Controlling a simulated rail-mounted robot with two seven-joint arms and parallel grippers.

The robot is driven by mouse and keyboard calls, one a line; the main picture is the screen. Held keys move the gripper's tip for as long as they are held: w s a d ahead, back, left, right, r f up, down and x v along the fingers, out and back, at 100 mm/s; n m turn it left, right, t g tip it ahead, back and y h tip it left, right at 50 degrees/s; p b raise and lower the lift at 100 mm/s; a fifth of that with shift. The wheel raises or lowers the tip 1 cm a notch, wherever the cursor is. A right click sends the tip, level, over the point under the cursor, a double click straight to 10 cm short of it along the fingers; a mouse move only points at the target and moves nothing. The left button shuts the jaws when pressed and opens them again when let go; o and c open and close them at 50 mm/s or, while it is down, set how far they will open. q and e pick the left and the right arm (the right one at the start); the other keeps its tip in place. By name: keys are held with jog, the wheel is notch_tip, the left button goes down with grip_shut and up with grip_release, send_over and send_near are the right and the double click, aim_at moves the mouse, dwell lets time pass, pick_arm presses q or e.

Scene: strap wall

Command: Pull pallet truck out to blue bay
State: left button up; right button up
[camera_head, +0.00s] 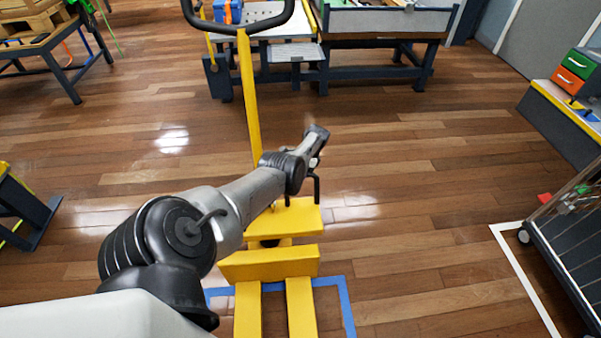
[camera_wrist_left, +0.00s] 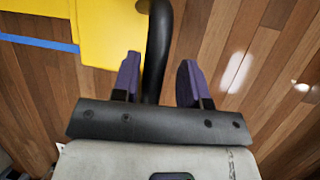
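The yellow pallet truck (camera_head: 270,265) stands mid-floor in the head view, with its forks toward me. Its upright yellow shaft (camera_head: 248,95) ends in a black loop handle (camera_head: 240,25) at the top. Blue floor tape (camera_head: 348,305) runs around the fork area. My left arm reaches over the truck, with its end near the truck's right side. In the left wrist view my left gripper (camera_wrist_left: 158,57) is open, with a black bar (camera_wrist_left: 160,35) beside the yellow body running between its fingers. The bar lies nearer the left finger, with a gap on the right. My right gripper is out of view.
A workbench (camera_head: 385,25) stands behind the truck, and a table with pallets (camera_head: 40,25) is at the back left. A dark cart (camera_head: 570,235) stands at the right inside white floor tape (camera_head: 525,280). Open wooden floor lies on both sides.

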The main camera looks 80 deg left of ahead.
pick_arm(q)
jog(key=shift+o, duration=0.7)
jog(key=shift+a+r, duration=0.1)
jog(key=shift+d, duration=0.2)
jog(key=shift+w+r, duration=0.1)
jog(key=shift+r, duration=0.2)
jog(key=p+v, duration=0.2)
jog(key=v, duration=1.1)
jog(key=shift+a, duration=0.1)
